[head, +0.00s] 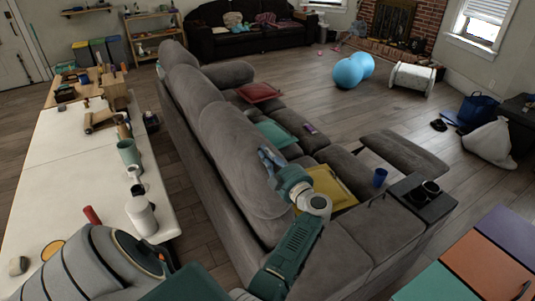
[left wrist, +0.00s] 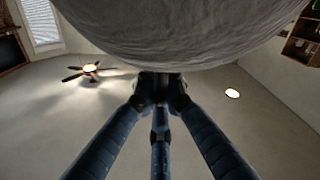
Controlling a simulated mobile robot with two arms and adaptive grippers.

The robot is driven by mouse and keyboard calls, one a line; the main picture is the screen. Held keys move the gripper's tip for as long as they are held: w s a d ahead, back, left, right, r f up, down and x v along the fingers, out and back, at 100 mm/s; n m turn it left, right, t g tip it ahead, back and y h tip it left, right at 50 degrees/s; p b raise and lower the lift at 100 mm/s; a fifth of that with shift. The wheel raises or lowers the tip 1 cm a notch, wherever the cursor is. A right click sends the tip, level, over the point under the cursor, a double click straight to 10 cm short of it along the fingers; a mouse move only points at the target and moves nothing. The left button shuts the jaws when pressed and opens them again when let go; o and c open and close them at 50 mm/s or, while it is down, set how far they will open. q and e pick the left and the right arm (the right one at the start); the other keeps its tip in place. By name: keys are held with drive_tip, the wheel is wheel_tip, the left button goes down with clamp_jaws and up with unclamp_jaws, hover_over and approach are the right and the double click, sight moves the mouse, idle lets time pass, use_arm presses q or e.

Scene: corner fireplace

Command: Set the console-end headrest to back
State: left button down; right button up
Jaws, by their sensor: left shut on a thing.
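The grey sofa (head: 310,250) stands in the middle of the head view, seen from behind its back. Its near headrest (head: 235,150), a large rounded grey cushion, is nearest the console (head: 425,195) with cup holders. My left gripper (head: 268,160) is at the front right side of this headrest. In the left wrist view, the blue fingers of my left gripper (left wrist: 160,85) converge at the underside of the grey fabric headrest (left wrist: 190,30), shut on its edge. The exact contact is partly hidden. My right gripper is not in view.
A long white table (head: 70,165) with bottles, a mug and tools runs along the left. Yellow (head: 332,187), teal (head: 276,134) and red (head: 258,92) trays lie on the seats.

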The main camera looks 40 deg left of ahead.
use_arm(q)
drive_tip(key=c, duration=1.8)
unclamp_jaws()
drive_tip(key=shift+s+f, duration=0.2)
drive_tip(key=shift+f, duration=0.15)
drive_tip(key=shift+c, duration=0.2)
drive_tip(key=shift+r, duration=0.2)
wheel_tip(320, 180, up, 10)
drive_tip(key=shift+f, duration=0.1)
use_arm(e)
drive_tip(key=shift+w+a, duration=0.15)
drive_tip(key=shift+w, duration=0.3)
